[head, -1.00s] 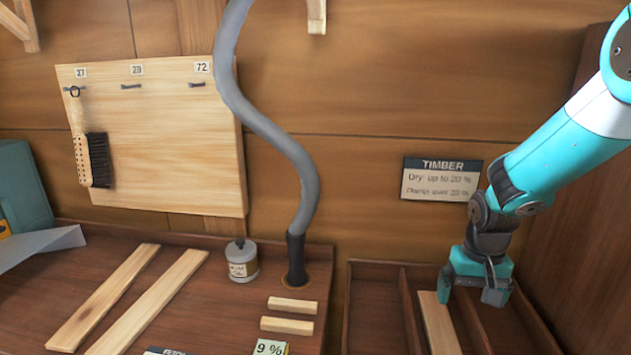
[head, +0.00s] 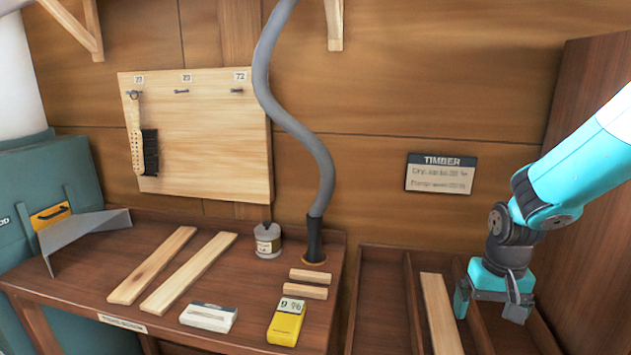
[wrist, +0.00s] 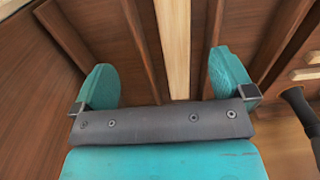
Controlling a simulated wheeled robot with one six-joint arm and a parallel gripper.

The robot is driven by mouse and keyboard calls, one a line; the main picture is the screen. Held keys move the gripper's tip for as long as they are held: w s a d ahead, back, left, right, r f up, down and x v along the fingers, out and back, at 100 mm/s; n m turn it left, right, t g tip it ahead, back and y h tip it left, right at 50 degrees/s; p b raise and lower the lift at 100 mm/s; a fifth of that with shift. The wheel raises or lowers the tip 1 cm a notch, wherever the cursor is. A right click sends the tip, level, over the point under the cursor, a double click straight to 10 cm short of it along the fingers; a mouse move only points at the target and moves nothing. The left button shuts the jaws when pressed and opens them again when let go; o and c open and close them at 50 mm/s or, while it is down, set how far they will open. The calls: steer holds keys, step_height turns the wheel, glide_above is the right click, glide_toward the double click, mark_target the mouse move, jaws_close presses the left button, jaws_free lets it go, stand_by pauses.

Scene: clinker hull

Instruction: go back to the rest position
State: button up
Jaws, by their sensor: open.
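My gripper (head: 489,304) hangs at the right in the head view, over the divided wooden bin (head: 382,262). Its teal jaws are apart with nothing held between them. A pale timber strip (head: 440,312) lies in a bin compartment, just left of the gripper in the head view. In the wrist view the same strip (wrist: 174,45) shows beyond the open jaws (wrist: 160,88), below my gripper and apart from it.
The bench left of the bin holds two long strips (head: 190,272), two short blocks (head: 308,284), a yellow meter (head: 286,322), a white box (head: 208,316) and a jar (head: 268,240). A grey hose (head: 290,120) rises from the bench. A timber sign (head: 440,173) hangs behind.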

steer(key=s+a+r+n+y, duration=0.2)
steer(key=s+a+r+n, duration=0.2)
steer(key=s+a+r, duration=0.6)
steer(key=s+a+r+n+y, duration=0.1)
steer(key=s+a+r+n, duration=0.1)
steer(key=s, duration=0.4)
steer(key=s+a+r+n+y, duration=0.1)
steer(key=s+a+r+n, duration=0.1)
steer(key=s, duration=0.4)
steer(key=a+n, duration=0.1)
steer(key=a, duration=0.1)
steer(key=shift+s+a+r, duration=0.3)
steer(key=shift+a+r, duration=0.1)
